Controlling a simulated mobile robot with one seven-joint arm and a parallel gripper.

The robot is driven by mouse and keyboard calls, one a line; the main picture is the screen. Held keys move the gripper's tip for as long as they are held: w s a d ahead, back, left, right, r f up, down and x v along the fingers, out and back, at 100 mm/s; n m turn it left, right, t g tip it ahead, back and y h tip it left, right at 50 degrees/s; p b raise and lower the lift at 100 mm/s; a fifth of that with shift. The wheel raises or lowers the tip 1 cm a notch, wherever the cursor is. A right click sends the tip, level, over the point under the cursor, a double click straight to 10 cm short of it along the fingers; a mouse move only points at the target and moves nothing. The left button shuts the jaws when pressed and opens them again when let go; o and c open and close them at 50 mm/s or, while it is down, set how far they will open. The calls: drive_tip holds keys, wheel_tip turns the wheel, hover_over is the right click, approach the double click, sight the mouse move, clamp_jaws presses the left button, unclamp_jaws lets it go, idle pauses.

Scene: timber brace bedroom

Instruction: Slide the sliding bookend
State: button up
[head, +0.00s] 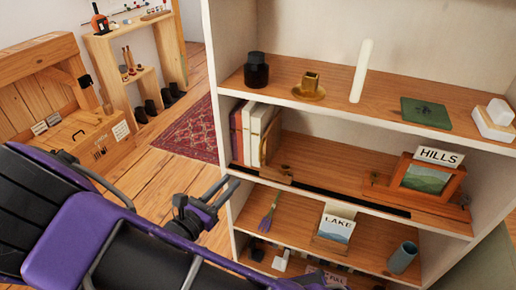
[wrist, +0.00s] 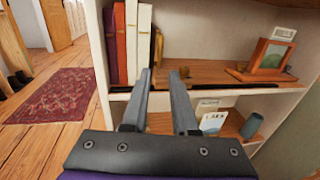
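The sliding bookend (head: 276,175) is a low wooden piece on the middle shelf, standing against the right side of a short row of upright books (head: 252,134). A dark rail (head: 340,197) runs along that shelf's front edge. In the wrist view the bookend (wrist: 158,48) is a thin wooden edge right of the books, partly hidden by a finger, and a small brass-coloured knob (wrist: 186,74) shows just beyond my fingertips. My gripper (head: 232,187) is open and empty, in front of the shelf's left end. Its two fingers point toward the shelf in the wrist view (wrist: 164,76).
A wooden picture frame with a HILLS card (head: 428,180) stands at the middle shelf's right end. Bare shelf lies between it and the bookend. The upper shelf holds a black jar (head: 257,72) and a candle (head: 361,72); the lower one a LAKE card (head: 336,228) and a cup (head: 402,258).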

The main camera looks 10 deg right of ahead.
sight(260, 153)
drive_tip(key=b+x, duration=0.1)
drive_tip(key=x, duration=1.5)
drive_tip(key=shift+b, duration=0.3)
drive_tip(key=shift+s, duration=0.1)
clamp_jaws()
idle(0.4)
